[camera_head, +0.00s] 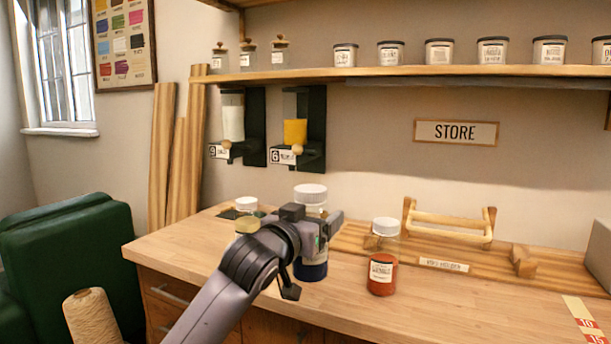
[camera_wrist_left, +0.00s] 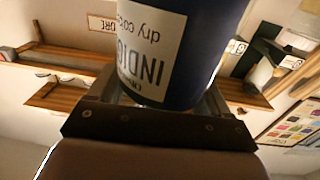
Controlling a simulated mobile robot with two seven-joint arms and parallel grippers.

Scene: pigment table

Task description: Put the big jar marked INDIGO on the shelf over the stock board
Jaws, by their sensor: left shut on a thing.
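The big INDIGO jar (camera_head: 312,270) has a white lid and dark blue contents, and stands upright over the worktop. Its label reads INDIGO, inverted, in the left wrist view (camera_wrist_left: 150,50). My left gripper (camera_head: 322,228) is shut around the jar's body, and my arm hides part of it. I cannot tell whether the jar's base touches the worktop. The long wooden shelf (camera_head: 420,75) runs along the wall above the STORE sign (camera_head: 456,132). My right gripper is not in view.
A jar of red pigment (camera_head: 382,272) stands right of the INDIGO jar. A wooden rack (camera_head: 450,232) is behind it. A white-lidded jar (camera_head: 246,205) stands at left. Dispensers (camera_head: 296,130) hang under the shelf. Several small jars line the shelf, with a gap (camera_head: 308,74) between groups.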

